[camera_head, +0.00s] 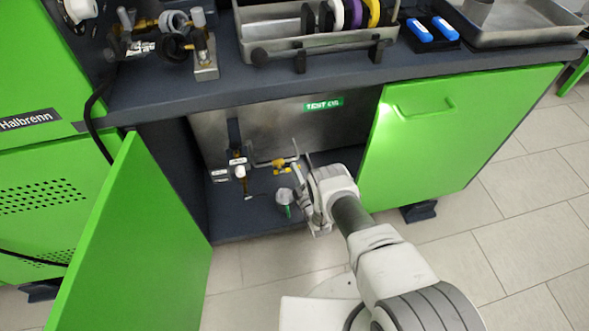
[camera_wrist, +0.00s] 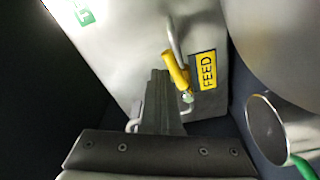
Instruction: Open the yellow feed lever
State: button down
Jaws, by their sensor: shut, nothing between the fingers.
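The yellow feed lever (camera_wrist: 177,72) is on a metal pipe at the tank front, beside a yellow FEED label (camera_wrist: 206,70). In the head view the yellow valve part (camera_head: 281,167) shows inside the open cabinet, just left of my gripper (camera_head: 298,165). In the wrist view my gripper (camera_wrist: 160,76) is shut, its fingers together and empty. Its tips appear close to the lever's left side; I cannot tell whether they touch it. The lever slants slightly down to the right in the wrist view.
A round grey object with a green handle (camera_wrist: 267,130) is right of my fingers, on the cabinet floor. A white-topped valve (camera_head: 240,171) is left of the feed pipe. The open green door (camera_head: 140,245) bounds the left; a closed door (camera_head: 440,135) is right.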

jog(key=shift+d+f, duration=0.15)
jog(key=shift+f, duration=0.2)
jog(key=shift+d+f, duration=0.1)
jog(key=shift+f, duration=0.15)
dwell(0.5)
jog(key=shift+s+d, duration=0.1)
